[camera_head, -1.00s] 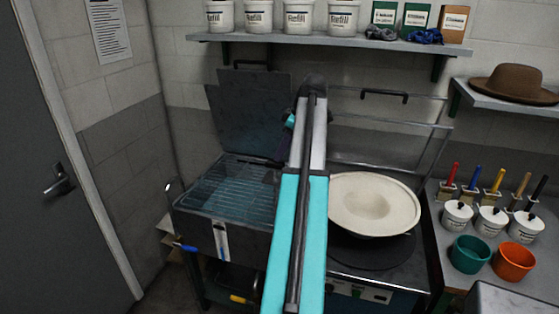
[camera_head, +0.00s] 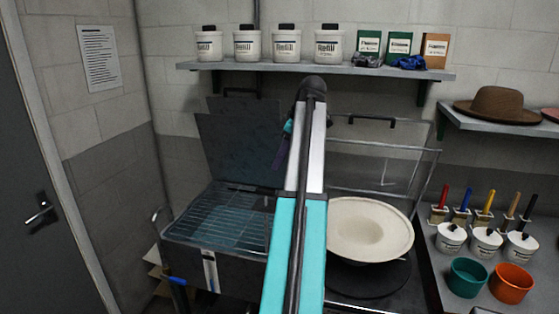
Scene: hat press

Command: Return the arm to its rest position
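My arm (camera_head: 297,220) reaches up through the middle of the head view, with turquoise and silver links and a dark joint at the top. Part of the wrist end shows as a small dark and turquoise piece at the left of the upper link. My gripper's fingers cannot be made out; they are hidden behind the arm or too dark to tell. No held object shows.
A hat press with a cream, wide-brimmed form (camera_head: 368,230) stands right of my arm. An open steamer box (camera_head: 215,220) with its lid (camera_head: 240,150) raised stands left. A shelf (camera_head: 400,73) with jars is above. Cups and brushes stand on the right counter (camera_head: 432,262).

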